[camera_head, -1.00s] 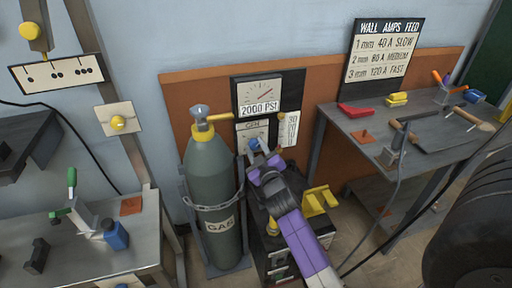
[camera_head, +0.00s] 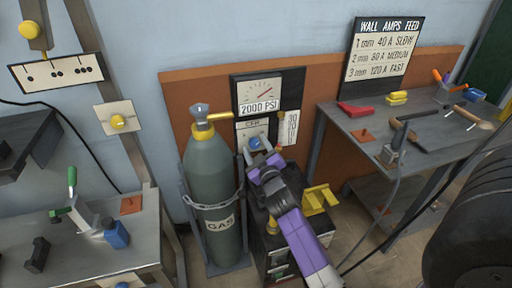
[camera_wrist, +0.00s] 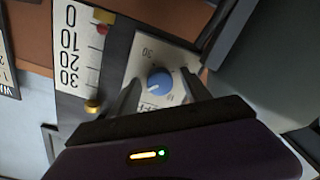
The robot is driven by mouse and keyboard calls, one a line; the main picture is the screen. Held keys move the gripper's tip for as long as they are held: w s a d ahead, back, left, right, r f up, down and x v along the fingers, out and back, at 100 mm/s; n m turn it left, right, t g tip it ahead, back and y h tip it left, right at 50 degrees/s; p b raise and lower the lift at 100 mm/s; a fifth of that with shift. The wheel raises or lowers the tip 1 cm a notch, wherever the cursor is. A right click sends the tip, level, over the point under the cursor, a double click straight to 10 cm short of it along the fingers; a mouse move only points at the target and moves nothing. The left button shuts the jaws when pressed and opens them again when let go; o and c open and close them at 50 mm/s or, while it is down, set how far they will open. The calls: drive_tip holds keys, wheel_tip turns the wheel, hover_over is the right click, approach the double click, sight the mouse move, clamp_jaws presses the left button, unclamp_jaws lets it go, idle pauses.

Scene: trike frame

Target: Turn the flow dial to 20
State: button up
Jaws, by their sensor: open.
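The flow dial is a round blue knob (camera_head: 255,143) on a pale plate marked CFH, below the 2000 PSI gauge. In the wrist view the blue knob (camera_wrist: 160,83) shows a small white mark at its lower left edge. My gripper (camera_head: 257,157) is just in front of the knob, reaching from below right. In the wrist view my gripper (camera_wrist: 161,88) is open, with one finger on each side of the knob and gaps visible. The flow scale (camera_wrist: 76,42) reads 0, 10, 20, 30, with a small red marker near the 0 end.
A green gas cylinder (camera_head: 214,180) with a brass valve and chain stands close left of my arm. A yellow bracket (camera_head: 318,199) is close right. Workbenches stand at the left (camera_head: 85,262) and right (camera_head: 345,122). A dark tyre (camera_head: 470,225) fills the right edge.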

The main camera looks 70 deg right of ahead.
drive_tip(key=shift+s+a+f, duration=0.1)
drive_tip(key=shift+s+a, duration=0.25)
drive_tip(key=b+v, duration=0.2)
drive_tip(key=v, duration=0.5)
